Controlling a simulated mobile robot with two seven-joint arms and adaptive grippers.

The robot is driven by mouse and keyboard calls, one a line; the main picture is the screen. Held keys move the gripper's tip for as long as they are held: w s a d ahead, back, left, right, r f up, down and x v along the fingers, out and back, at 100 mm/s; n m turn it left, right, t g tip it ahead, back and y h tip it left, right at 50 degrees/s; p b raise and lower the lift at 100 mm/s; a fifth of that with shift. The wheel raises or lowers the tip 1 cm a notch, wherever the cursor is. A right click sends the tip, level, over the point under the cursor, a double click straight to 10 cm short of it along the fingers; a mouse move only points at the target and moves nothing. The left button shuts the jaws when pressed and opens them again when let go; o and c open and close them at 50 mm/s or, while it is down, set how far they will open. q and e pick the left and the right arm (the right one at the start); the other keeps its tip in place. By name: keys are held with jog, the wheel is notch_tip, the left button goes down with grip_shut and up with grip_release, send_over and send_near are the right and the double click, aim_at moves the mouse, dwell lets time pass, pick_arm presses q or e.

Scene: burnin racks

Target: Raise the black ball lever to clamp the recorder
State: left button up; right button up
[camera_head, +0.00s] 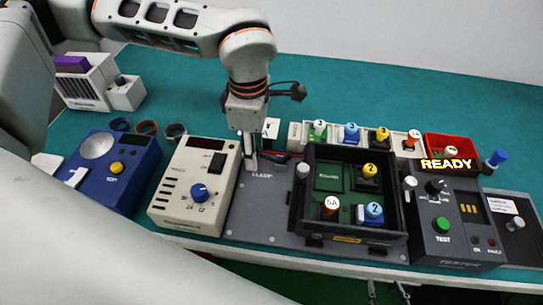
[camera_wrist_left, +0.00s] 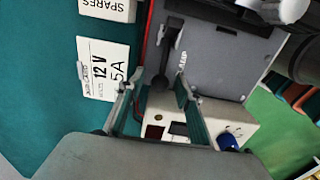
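The black ball lever (camera_wrist_left: 163,70) lies low along the edge of the dark grey clamp plate (camera_wrist_left: 220,60), its ball end toward my left gripper (camera_wrist_left: 153,87). That gripper's two fingers are apart, one on each side of the ball end; contact is not clear. In the head view the left gripper (camera_head: 249,158) points down at the plate's back left corner, mostly hiding the lever. I cannot make out my right gripper.
A black-walled tray (camera_head: 350,155) with coloured pieces stands right of the gripper, beside a tester (camera_head: 455,245) lit READY. A blue box (camera_head: 115,180) stands at the left. A 12V 5A card (camera_wrist_left: 104,68) lies behind the lever.

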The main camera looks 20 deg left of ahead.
pick_arm(q)
grip_shut()
jog(key=shift+r, duration=0.1)
